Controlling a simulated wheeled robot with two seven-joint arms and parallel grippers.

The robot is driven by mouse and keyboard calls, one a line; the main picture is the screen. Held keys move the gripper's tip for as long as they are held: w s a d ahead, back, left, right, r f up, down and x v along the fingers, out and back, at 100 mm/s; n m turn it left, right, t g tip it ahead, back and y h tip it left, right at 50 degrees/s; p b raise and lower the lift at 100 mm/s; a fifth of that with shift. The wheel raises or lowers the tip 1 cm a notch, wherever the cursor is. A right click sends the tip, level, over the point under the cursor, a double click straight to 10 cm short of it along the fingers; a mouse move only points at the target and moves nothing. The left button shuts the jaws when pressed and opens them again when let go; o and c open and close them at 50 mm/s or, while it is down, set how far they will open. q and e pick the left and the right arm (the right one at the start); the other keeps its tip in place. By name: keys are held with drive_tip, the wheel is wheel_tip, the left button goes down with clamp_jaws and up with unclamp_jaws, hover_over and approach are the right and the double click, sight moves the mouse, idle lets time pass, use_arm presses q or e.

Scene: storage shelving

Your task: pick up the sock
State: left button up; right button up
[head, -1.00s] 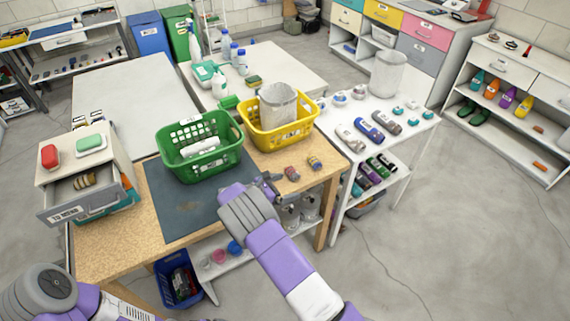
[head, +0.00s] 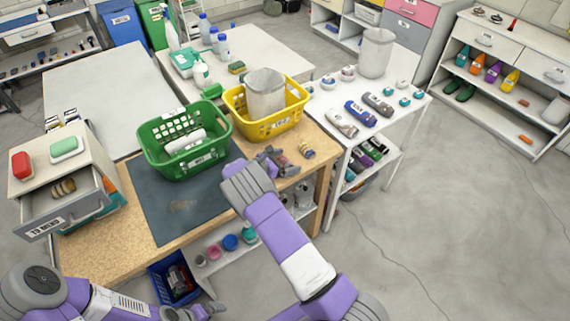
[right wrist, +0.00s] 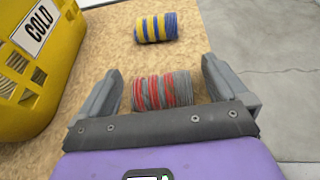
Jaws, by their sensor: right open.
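A rolled grey-and-red striped sock (right wrist: 163,91) lies on the wooden tabletop. In the right wrist view it is between the two fingers of my right gripper (right wrist: 162,70), with a gap on each side. In the head view my right gripper (head: 276,160) is low at the table's right part and partly hides this sock. A rolled blue-and-yellow striped sock (right wrist: 156,27) lies just beyond it; in the head view this second sock (head: 306,151) is right of the gripper. My left gripper (head: 194,312) is at the bottom edge of the head view, partly cut off.
A yellow basket (head: 285,122) labelled COLD stands left of the socks, holding a light bin. A green basket (head: 209,155) holds a white roll. A grey mat (head: 170,218) lies in front. An open drawer (head: 42,225) holds a striped roll. The white table (head: 405,118) carries several items.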

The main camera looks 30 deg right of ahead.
drive_tip(key=c, duration=1)
